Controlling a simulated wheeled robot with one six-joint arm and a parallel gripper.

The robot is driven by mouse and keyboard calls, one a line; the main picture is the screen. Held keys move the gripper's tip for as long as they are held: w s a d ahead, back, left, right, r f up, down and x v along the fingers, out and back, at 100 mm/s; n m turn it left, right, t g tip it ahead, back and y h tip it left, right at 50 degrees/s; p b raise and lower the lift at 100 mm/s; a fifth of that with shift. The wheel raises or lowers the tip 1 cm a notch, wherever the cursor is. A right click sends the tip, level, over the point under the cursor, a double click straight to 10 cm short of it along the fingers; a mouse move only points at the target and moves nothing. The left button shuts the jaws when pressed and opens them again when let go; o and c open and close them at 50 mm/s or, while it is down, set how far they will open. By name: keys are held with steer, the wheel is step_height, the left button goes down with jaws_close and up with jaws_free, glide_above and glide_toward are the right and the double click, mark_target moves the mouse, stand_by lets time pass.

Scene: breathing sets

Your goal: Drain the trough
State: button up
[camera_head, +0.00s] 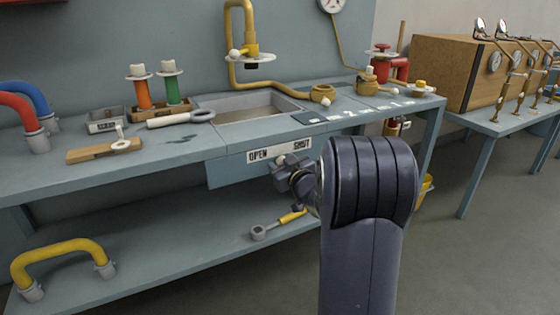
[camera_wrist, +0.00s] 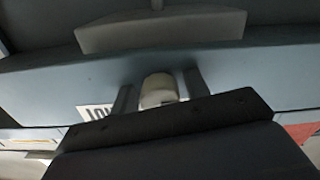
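The trough (camera_head: 204,104) is a grey rectangular basin sunk in the blue-grey bench; the liquid level cannot be told. Below it, the front panel (camera_head: 228,174) carries a label (camera_head: 258,155) reading OPEN at left and SHUT at right. A pale knob (camera_head: 281,160) sits between the two words. My gripper (camera_head: 289,174) is at the panel, just below the knob in the head view. In the wrist view, the knob (camera_wrist: 158,90) lies between my two fingers (camera_wrist: 160,92), with narrow gaps at its sides. The fingers look spread around it; part of the label is hidden.
A yellow pipe (camera_head: 235,60) rises behind the trough. A yellow-handled tool (camera_head: 280,223) lies on the lower shelf. A yellow curved hose (camera_head: 60,252) stands at lower left.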

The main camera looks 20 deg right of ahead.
steer(key=c, duration=0.7)
steer(key=m+p, duration=0.3)
steer(key=p, duration=0.1)
steer(key=shift+r, duration=0.15)
steer(key=shift+m+p, duration=1.55)
steer(key=shift+m, duration=0.95)
steer(key=shift+f, duration=0.2)
steer(key=o, duration=1)
steer(key=shift+c, duration=0.2)
